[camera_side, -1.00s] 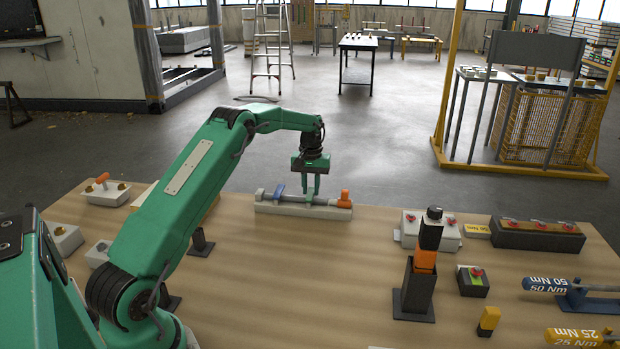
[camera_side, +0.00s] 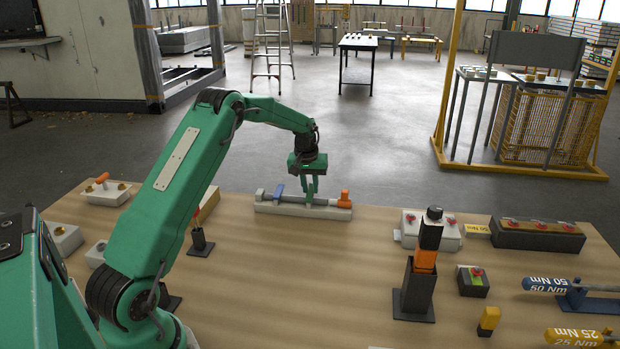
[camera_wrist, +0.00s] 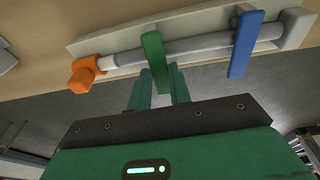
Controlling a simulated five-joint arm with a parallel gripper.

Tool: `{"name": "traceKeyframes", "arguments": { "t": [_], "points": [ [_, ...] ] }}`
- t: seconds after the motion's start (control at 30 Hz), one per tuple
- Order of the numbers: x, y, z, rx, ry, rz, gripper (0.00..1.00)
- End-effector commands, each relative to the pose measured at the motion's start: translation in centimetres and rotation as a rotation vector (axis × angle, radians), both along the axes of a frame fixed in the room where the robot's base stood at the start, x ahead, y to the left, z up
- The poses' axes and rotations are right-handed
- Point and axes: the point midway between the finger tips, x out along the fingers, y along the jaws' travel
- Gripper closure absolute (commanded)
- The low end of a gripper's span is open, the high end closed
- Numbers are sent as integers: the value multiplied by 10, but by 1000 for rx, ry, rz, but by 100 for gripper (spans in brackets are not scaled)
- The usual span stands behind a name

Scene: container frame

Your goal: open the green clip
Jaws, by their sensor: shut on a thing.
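The green clip (camera_wrist: 155,62) sits across a grey bar (camera_wrist: 190,47) in the wrist view, its long lever reaching toward my gripper. A blue clip (camera_wrist: 242,45) sits on the same bar; it also shows in the side view (camera_side: 280,190). My gripper (camera_wrist: 158,72) has its two green fingers on either side of the green clip's lever, shut on it. In the side view my gripper (camera_side: 309,198) is low over the bar, right of the blue clip. The fingers mostly hide the green clip there.
The bar rests on a pale base (camera_side: 270,208) with an orange end piece (camera_side: 345,196), near the table's far edge. A black and orange post (camera_side: 425,260) and a red-knobbed box (camera_side: 448,238) stand to the right. The wooden table (camera_side: 290,280) is clear in front of the base.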

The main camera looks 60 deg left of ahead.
Motion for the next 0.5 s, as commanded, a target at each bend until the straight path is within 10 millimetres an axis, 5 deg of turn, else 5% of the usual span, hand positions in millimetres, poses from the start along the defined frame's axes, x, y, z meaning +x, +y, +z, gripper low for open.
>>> {"name": "traceKeyframes", "arguments": {
  "t": [0.5],
  "points": [
    [1, -6, 6, 41, -80, -10, 100]
  ]
}}
